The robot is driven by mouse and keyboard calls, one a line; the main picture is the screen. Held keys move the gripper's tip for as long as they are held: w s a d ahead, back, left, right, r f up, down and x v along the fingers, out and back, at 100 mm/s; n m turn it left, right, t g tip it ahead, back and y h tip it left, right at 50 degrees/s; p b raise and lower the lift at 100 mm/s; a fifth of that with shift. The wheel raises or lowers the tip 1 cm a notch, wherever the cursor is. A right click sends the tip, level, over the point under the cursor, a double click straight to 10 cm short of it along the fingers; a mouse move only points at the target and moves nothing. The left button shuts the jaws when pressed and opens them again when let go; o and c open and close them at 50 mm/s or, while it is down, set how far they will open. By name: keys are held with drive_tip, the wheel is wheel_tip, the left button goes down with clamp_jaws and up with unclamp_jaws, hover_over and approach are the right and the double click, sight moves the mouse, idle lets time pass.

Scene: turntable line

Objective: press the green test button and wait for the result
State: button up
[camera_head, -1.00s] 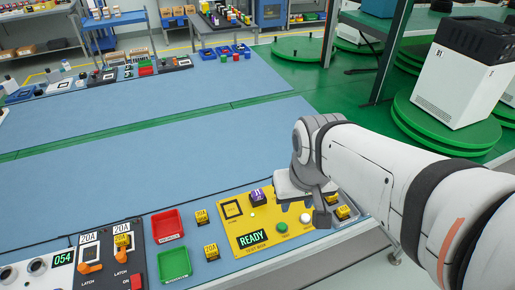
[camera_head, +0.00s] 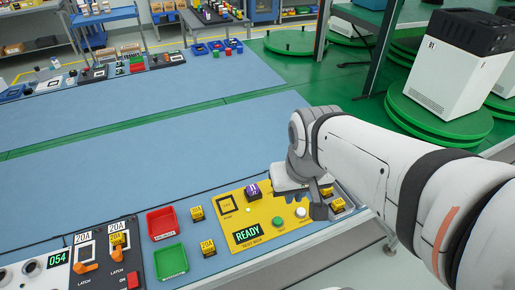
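The yellow test box (camera_head: 258,232) lies at the front of the blue bench, and its display (camera_head: 248,232) reads READY. The green test button (camera_head: 278,222) is on its front part, with a white button (camera_head: 301,212) to its right. A purple block (camera_head: 252,191) stands on the box near its back, beside a dark square outline (camera_head: 227,204). My gripper (camera_head: 318,207) hangs over the right end of the box, right of the green button and apart from it. Its fingers point down and overlap in this view, so its opening is unclear.
Yellow 20A blocks (camera_head: 207,247) lie left of the box, and another (camera_head: 338,204) lies to its right. A red tray (camera_head: 162,223) and a green tray (camera_head: 170,262) stand further left. A panel with orange latches (camera_head: 87,267) is at the lower left.

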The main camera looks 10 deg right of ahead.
clamp_jaws()
idle(1.0)
